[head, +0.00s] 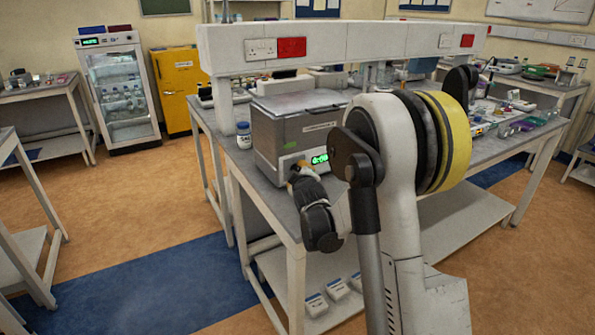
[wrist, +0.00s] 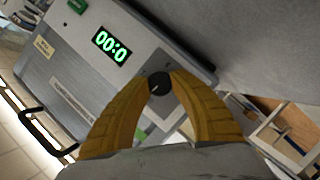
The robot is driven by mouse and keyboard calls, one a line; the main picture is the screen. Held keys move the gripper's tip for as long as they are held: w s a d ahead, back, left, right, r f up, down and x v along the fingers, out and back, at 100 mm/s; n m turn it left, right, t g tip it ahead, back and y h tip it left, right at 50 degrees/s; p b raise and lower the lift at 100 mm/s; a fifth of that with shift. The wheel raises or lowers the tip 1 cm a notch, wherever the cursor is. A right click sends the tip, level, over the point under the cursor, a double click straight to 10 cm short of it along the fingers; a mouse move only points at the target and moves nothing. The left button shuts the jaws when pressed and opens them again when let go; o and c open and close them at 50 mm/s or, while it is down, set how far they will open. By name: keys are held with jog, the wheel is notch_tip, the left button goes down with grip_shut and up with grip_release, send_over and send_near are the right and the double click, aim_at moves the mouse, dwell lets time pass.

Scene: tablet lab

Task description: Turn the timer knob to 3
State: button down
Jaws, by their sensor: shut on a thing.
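The timer knob (wrist: 159,83) is a small round black knob on the front panel of a grey metal bath (head: 275,138). In the wrist view it sits between the yellow fingertips of my gripper (wrist: 160,80), which are shut on it. A faint light mark shows on the knob; its setting cannot be read.
The bath stands on a grey bench (head: 236,165) under a white overhead shelf with sockets. A black handle (wrist: 40,130) shows on the bath in the wrist view. The floor at left is open.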

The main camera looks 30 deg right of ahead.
jog(key=m+y+p, duration=0.1)
jog(key=m+p, duration=0.1)
jog(key=shift+d+r+m+g+y, duration=0.1)
jog(key=shift+r+m+g+y, duration=0.05)
jog(key=shift+m+g+y, duration=0.25)
jog(key=shift+m+y+p, duration=0.5)
jog(key=shift+m+y, duration=0.5)
jog(key=shift+m, duration=0.2)
jog(key=shift+m+g+y, duration=0.3)
jog(key=shift+m+y, duration=0.7)
jog(key=shift+m, duration=0.1)
jog(key=shift+d+m+y, duration=0.15)
jog(key=shift+m+y, duration=0.85)
jog(key=shift+m, duration=0.2)
jog(key=shift+f+m+y+b, duration=0.15)
jog(key=shift+m+y, duration=0.35)
jog(key=shift+m, duration=0.1)
jog(key=shift+f+m+y+b, duration=0.1)
jog(key=shift+m+y+b, duration=0.05)
jog(key=shift+m+y, duration=0.4)
jog(key=m+t+y+b, duration=0.1)
jog(key=m+y, duration=0.1)
jog(key=m, duration=0.1)
jog(key=shift+f, duration=0.1)
jog(key=m+t+y+b, duration=0.1)
jog(key=m, duration=0.2)
jog(key=shift+b, duration=0.4)
jog(key=shift+m+t+y+b, duration=0.3)
jog(key=shift+m+t+y, duration=0.4)
jog(key=shift+m, duration=0.95)
